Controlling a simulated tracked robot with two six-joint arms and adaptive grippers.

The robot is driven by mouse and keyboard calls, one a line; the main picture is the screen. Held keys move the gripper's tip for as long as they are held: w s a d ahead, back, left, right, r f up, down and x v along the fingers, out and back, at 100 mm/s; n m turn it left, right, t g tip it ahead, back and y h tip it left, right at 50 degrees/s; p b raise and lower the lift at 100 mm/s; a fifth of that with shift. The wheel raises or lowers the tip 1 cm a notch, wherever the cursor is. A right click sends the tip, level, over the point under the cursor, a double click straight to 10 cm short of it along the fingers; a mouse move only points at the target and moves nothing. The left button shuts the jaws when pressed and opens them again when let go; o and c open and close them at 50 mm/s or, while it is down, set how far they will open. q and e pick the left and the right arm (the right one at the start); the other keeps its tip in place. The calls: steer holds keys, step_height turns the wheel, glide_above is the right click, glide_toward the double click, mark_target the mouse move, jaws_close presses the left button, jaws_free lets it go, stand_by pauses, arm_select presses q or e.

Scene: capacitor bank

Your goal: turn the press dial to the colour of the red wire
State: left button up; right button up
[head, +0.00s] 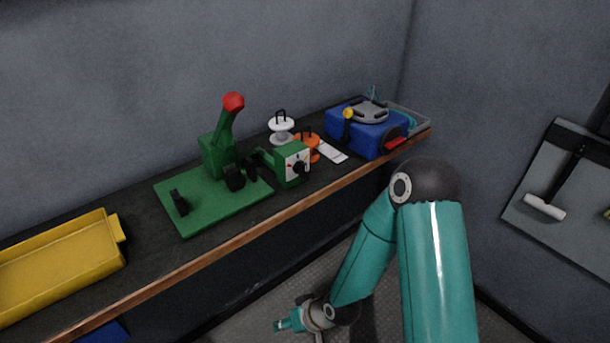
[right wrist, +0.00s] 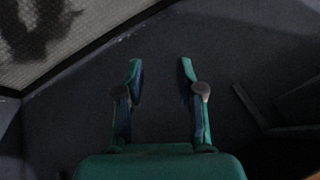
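The green press (head: 217,160) stands on its green base on the bench, its lever raised with a red ball on top. On its right side is a white-faced box with the press dial (head: 299,167), a black knob; a small red mark shows at the left of the face. Its exact pointing is too small to tell. I cannot make out a red wire. My right gripper (head: 283,325) is low over the floor, below and well away from the bench. In the right wrist view it (right wrist: 160,75) is open and empty. My left gripper is not in view.
A yellow tray (head: 115,258) is at the bench's left. Right of the press are a white spool (head: 281,136), an orange spool (head: 313,142), a white card (head: 333,153) and a blue box (head: 370,137) with a red part. The wooden front edge (head: 200,262) borders the bench.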

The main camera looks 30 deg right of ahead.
steer(key=w+d+r+t+h+b, duration=0.1)
steer(key=w+d+r+t+b, duration=0.35)
steer(key=w+d+r, duration=0.45)
steer(key=n+t+b, duration=0.4)
steer(key=t+b, duration=0.1)
steer(key=t, duration=0.3)
glide_toward(305, 166)
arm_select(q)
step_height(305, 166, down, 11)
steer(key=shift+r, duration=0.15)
arm_select(e)
steer(key=shift+h, duration=0.6)
steer(key=w, duration=0.6)
steer(key=w+a, duration=0.1)
steer(key=w, duration=0.2)
steer(key=shift+w, duration=0.35)
steer(key=shift+c, duration=0.3)
steer(key=shift+r, duration=0.1)
jaws_close()
steer(key=shift+s, duration=0.15)
steer(key=shift+a, duration=0.1)
